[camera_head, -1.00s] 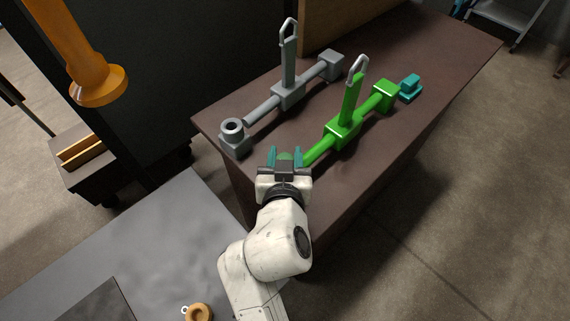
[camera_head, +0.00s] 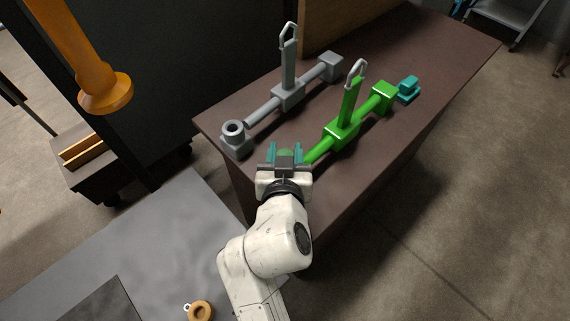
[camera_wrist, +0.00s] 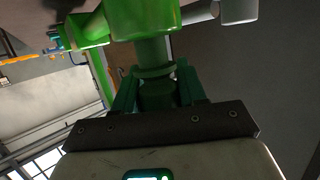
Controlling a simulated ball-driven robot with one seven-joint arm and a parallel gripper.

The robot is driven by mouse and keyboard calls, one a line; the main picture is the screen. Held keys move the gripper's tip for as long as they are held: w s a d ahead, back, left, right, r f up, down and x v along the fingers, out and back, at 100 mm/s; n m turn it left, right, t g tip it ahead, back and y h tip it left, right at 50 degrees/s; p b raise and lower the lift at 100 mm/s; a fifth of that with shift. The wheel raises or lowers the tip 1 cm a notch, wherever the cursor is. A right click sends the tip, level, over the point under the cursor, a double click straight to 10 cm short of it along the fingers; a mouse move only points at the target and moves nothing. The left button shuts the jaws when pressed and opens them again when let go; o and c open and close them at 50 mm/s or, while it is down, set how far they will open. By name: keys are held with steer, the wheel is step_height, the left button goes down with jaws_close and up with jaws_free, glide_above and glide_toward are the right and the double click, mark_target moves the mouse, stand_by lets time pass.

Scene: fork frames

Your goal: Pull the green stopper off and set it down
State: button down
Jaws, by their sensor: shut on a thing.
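A green fixture (camera_head: 342,135) with an upright post and a silver loop stands on the brown table; it fills the top of the wrist view (camera_wrist: 150,20). My gripper (camera_head: 285,153) is at its near end, over the table's near edge. In the wrist view my gripper (camera_wrist: 156,92) has its two dark green fingers on either side of the darker green stopper (camera_wrist: 157,94), shut on it. The stopper's collar meets the lighter green end of the fixture, with no clear gap. In the head view the stopper (camera_head: 286,154) is mostly hidden by my gripper.
A similar grey fixture (camera_head: 288,95) stands to the left, its open round socket (camera_head: 234,130) near the table's left edge. A teal block (camera_head: 408,88) sits beyond the green fixture's far end. The brown table (camera_head: 440,60) has bare room at the back right.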

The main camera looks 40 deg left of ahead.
steer(key=shift+r+p, duration=1)
steer(key=shift+r, duration=0.4)
steer(key=shift+r+p, duration=1.6)
steer(key=shift+r, duration=0.35)
